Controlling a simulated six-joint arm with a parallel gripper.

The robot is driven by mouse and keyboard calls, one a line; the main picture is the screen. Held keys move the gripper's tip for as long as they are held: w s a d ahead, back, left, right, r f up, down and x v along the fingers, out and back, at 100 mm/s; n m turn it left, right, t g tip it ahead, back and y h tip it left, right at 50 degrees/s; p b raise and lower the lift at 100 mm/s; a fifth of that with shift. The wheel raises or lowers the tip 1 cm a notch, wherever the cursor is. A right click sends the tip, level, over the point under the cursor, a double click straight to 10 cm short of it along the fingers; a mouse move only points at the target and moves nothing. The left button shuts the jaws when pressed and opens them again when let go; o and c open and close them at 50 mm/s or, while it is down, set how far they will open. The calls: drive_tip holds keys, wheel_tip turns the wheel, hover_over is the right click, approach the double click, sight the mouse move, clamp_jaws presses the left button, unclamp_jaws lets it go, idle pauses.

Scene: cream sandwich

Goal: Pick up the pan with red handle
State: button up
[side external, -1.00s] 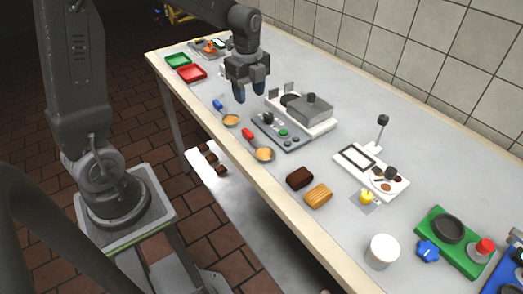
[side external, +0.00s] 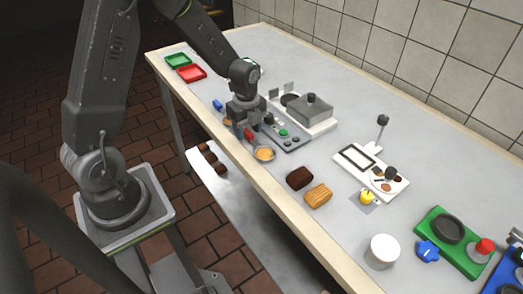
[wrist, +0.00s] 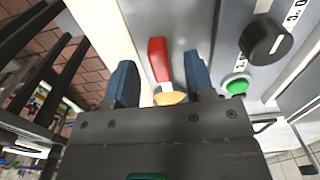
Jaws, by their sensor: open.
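The pan with the red handle (side external: 264,154) lies on the table near its front edge, with its round tan bowl toward the right front. Its red handle (side external: 249,134) is partly hidden by my gripper (side external: 245,122), which is low over it. In the wrist view the red handle (wrist: 158,58) appears between the two blue fingers of my gripper (wrist: 160,62), and part of the tan bowl (wrist: 170,98) shows near the gripper body. The fingers are apart and nothing is held. I cannot tell how far the fingertips are above the table.
A second pan with a blue handle (side external: 218,104) lies left of my gripper, its bowl mostly hidden. A control panel (side external: 284,133) with a green button and knobs sits close on the right. A brown block (side external: 300,178) and a tan block (side external: 318,195) lie further right.

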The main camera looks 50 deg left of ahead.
drive_tip(key=shift+f, duration=0.85)
drive_tip(key=shift+c, duration=0.2)
clamp_jaws()
